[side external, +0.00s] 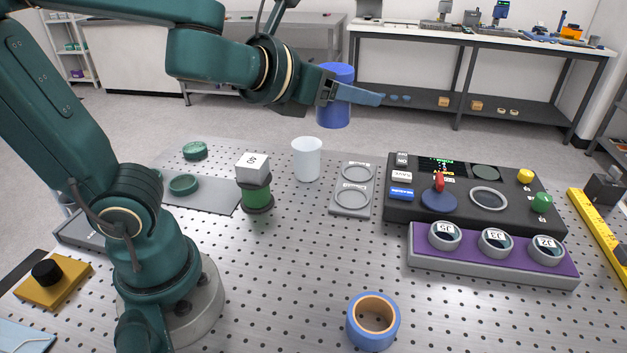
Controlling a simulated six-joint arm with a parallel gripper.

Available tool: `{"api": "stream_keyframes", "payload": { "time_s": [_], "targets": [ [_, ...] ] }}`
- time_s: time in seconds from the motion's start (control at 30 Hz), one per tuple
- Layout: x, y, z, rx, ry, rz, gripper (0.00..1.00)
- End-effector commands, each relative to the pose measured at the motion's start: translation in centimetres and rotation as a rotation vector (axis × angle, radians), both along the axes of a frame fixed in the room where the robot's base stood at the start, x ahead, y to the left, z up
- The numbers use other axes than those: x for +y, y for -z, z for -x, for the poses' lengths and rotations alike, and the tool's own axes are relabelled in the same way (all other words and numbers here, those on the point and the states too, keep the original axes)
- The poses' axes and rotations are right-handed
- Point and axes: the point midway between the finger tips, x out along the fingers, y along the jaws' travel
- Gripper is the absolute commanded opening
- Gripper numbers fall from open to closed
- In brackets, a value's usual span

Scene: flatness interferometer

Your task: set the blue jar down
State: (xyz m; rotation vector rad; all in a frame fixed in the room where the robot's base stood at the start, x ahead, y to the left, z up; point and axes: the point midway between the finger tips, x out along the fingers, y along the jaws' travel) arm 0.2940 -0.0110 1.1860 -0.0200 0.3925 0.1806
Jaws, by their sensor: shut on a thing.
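The blue jar (334,112) is a plain upright cylinder held in the air above the far part of the perforated metal table (300,257). My gripper (348,95) is shut on the jar, with one blue-grey finger showing across its front and sticking out to the right. The far finger is hidden behind the jar. In the picture the jar's bottom shows clear of the table, just above and right of a white cup (307,160).
A grey two-ring holder (351,198) lies right of the cup. A black control panel (470,205) and a purple rack (492,257) with labelled round parts stand at right. A green cylinder with a white cube (252,168) stands left. A blue tape roll (373,322) lies in front.

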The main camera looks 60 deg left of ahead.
Motion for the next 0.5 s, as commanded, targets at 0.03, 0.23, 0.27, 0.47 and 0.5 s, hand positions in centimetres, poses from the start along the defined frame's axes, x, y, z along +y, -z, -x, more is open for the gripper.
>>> {"api": "stream_keyframes", "payload": {
  "time_s": [0.03,0.23,0.27,0.47,0.5],
  "targets": [
    [0.1,-0.3,0.0,0.000,-0.027,0.003,0.00],
    [2.6,-0.5,0.1,0.010,-0.208,0.016,0.00],
    [3.3,-0.5,0.1,0.012,-0.249,0.018,0.00],
    [9.4,0.9,0.4,0.022,-0.557,0.022,0.00],
    [10.6,1.2,0.7,0.023,-0.619,0.024,0.00]
  ]
}}
